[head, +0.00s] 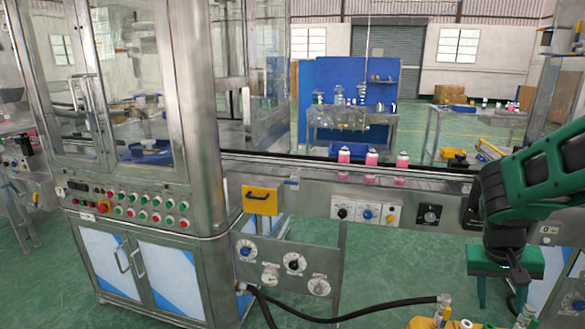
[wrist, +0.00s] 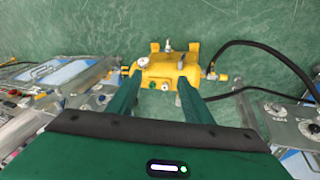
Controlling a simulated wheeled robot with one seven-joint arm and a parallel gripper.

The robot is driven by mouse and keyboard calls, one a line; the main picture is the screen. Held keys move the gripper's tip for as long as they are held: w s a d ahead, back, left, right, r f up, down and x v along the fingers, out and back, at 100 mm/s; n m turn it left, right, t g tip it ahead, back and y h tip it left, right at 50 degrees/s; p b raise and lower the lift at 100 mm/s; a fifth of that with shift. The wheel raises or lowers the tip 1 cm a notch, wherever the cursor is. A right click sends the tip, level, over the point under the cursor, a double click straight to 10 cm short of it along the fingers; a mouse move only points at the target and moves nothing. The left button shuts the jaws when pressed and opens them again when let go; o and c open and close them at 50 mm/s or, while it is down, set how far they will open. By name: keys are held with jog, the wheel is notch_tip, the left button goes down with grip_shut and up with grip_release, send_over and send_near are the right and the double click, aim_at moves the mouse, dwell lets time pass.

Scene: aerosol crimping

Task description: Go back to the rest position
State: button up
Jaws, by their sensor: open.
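My gripper (head: 500,294) hangs down from the green arm at the right of the head view, in front of the conveyor. In the wrist view its two green fingers (wrist: 160,88) are spread apart with nothing between them. A yellow unit with gauges and fittings (wrist: 168,70) sits beyond the fingertips, low over the green floor. Only its top shows at the bottom edge of the head view (head: 440,322). The gripper looks apart from it.
A conveyor (head: 300,178) carries several pink cans (head: 371,158). A glazed steel machine cabinet (head: 150,262) with a button panel stands at left. A black hose (head: 360,316) runs to the yellow unit. A blue-backed workbench (head: 350,115) stands behind. Green floor shows between them.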

jog(key=s+a+r+y, duration=0.2)
jog(key=s+a, duration=0.1)
jog(key=s, duration=0.4)
jog(key=s+a+r+y, duration=0.2)
jog(key=s+a, duration=0.2)
jog(key=s, duration=0.4)
jog(key=shift+a+r, duration=0.25)
jog(key=shift+r, duration=0.15)
